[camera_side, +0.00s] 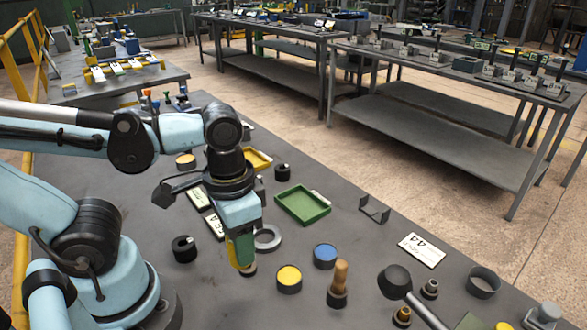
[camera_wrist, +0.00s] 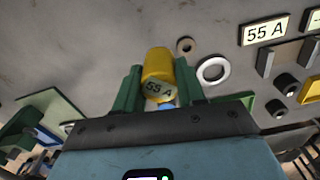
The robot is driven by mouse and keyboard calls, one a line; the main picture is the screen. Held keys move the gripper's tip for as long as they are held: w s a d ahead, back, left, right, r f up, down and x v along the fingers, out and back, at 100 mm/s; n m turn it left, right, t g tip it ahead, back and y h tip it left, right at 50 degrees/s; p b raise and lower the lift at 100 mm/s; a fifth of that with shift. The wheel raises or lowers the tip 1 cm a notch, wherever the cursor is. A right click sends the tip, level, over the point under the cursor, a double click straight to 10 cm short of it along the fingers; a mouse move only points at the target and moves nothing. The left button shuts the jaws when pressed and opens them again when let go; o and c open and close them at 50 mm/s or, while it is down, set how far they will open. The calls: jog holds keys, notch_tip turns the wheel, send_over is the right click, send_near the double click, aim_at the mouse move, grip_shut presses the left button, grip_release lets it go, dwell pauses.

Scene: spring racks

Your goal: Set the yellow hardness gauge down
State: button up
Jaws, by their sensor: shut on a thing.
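My gripper (camera_side: 241,254) points down over the grey bench. Its two green fingers show in the wrist view (camera_wrist: 159,85), closed on the sides of the yellow hardness gauge (camera_wrist: 157,62). The gauge is a yellow body with a pale label reading "55 A". In the side view the fingers mostly hide it; a small beige and dark round end shows below them, close to the bench top. I cannot tell whether it touches the bench. A label plate reading "55 A" (camera_wrist: 265,32) lies on the bench, apart from the gauge.
A grey ring (camera_side: 267,238) lies just right of my gripper. A green tray (camera_side: 303,205) is behind it. A yellow-topped puck (camera_side: 289,279), a blue-topped puck (camera_side: 325,256) and a wooden-handled tool (camera_side: 340,283) stand to the right. A black knob (camera_side: 184,249) stands to the left.

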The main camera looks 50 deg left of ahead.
jog(key=shift+w+a+f, duration=0.5)
jog(key=shift+a+f, duration=0.2)
jog(key=shift+f, duration=0.5)
jog(key=shift+w+a+f, duration=0.45)
jog(key=shift+a+f, duration=0.25)
jog(key=shift+f, duration=0.45)
jog(key=shift+w+a+f, duration=0.5)
jog(key=shift+a+f, duration=0.2)
jog(key=shift+f, duration=0.5)
jog(key=shift+f, duration=0.15)
jog(key=o, duration=1.1)
